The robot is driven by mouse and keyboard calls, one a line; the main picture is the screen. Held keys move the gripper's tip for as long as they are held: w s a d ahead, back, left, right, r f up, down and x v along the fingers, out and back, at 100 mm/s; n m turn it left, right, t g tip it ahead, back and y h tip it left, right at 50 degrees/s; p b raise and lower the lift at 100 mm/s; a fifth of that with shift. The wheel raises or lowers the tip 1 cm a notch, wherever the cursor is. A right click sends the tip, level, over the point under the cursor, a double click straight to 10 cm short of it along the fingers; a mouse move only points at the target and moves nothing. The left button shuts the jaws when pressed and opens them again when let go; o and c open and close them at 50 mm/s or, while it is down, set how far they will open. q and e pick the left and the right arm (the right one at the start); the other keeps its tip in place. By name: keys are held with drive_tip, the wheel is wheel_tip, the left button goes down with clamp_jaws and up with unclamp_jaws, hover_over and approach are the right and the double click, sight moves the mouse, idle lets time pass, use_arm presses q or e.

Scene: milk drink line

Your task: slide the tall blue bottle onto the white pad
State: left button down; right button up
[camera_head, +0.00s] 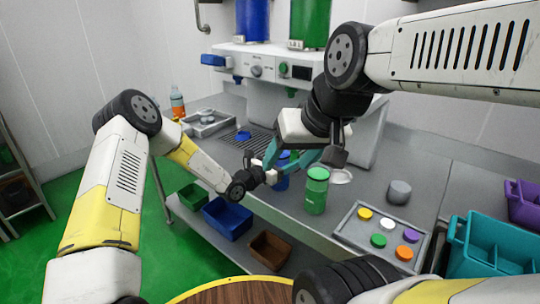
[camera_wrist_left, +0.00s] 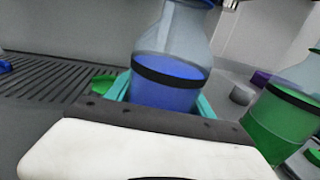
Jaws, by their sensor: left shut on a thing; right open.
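The tall blue bottle (camera_head: 284,182) stands on the grey counter near its front edge, partly hidden by my grippers. In the left wrist view the blue bottle (camera_wrist_left: 165,90) has clear upper walls, blue contents and a dark band. My left gripper (camera_head: 273,177) is shut on it; its teal fingers (camera_wrist_left: 163,98) lie on both sides of the bottle. My right gripper (camera_head: 287,158) is open, its teal fingers spread around the bottle's upper part; contact cannot be told. A flat whitish round patch (camera_head: 341,176), which looks like the white pad, lies to the right, behind the green bottle.
A green bottle (camera_head: 316,192) stands close on the right. A grey cylinder (camera_head: 399,192) and a tray (camera_head: 350,231) of coloured lids are further right. A drain grille (camera_head: 247,144) with a blue lid (camera_head: 243,135) lies on the left. The machine (camera_head: 266,67) stands behind.

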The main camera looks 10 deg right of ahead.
use_arm(q)
drive_tip(key=shift+d+r, duration=0.15)
drive_tip(key=shift+d, duration=1.45)
drive_tip(key=d, duration=0.6)
drive_tip(key=d, duration=0.6)
drive_tip(key=shift+s, duration=0.1)
drive_tip(key=shift+d, duration=1.15)
drive_tip(key=shift+a, duration=0.25)
